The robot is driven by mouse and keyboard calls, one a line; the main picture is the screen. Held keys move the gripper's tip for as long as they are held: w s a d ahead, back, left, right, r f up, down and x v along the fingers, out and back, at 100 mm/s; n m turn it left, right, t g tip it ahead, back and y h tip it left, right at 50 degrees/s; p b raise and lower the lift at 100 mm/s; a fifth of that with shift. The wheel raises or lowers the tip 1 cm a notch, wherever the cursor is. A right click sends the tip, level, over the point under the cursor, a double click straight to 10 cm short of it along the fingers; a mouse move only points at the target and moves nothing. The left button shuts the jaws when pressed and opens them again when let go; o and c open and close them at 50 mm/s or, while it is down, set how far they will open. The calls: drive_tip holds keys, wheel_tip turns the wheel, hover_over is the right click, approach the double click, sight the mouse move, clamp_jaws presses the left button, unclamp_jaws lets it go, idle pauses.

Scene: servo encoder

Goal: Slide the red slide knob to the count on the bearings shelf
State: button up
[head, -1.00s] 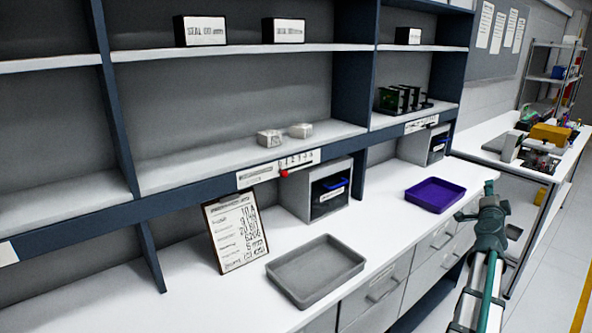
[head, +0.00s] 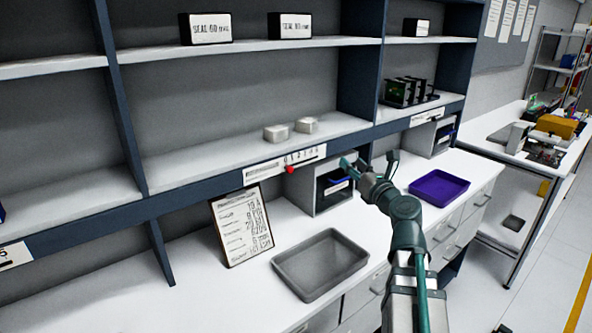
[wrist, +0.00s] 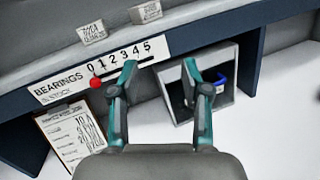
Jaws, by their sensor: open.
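The red slide knob (head: 290,169) sits on the shelf-edge scale strip. In the wrist view the knob (wrist: 96,82) is at the strip's left end, below the 0. The strip (wrist: 90,84) reads "BEARINGS IN STOCK" with numbers 0 to 5. Two small pale boxes (head: 277,133) (head: 306,125) stand on the shelf above the strip; they also show in the wrist view (wrist: 91,32) (wrist: 146,12). My gripper (head: 368,163) is open and empty, in front of and to the right of the knob. In the wrist view its fingertips (wrist: 159,68) point toward the strip, apart from the knob.
A clipboard (head: 241,228) leans below the shelf. A grey cubby (head: 302,190) with a blue-handled item stands under the strip. A grey tray (head: 283,268) and a purple tray (head: 438,188) lie on the counter. Boxes (head: 205,28) (head: 289,25) stand on the upper shelf.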

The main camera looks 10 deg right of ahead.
sight(292, 171)
drive_tip(key=s+a+f+m+g+y, duration=0.1)
drive_tip(key=a+f+y, duration=0.1)
drive_tip(key=a, duration=0.4)
drive_tip(key=s+a+f+g+y, duration=0.1)
drive_tip(key=a+f+g+y, duration=0.1)
drive_tip(key=a, duration=0.3)
drive_tip(key=p+x, duration=0.1)
drive_tip(key=x, duration=0.2)
drive_tip(key=p+x, duration=0.2)
drive_tip(key=x, duration=0.2)
drive_tip(key=p+x, duration=0.2)
drive_tip(key=x, duration=0.1)
drive_tip(key=shift+w+a+r, duration=0.2)
drive_tip(key=shift+a+r, duration=0.1)
drive_tip(key=shift+r, duration=0.05)
clamp_jaws()
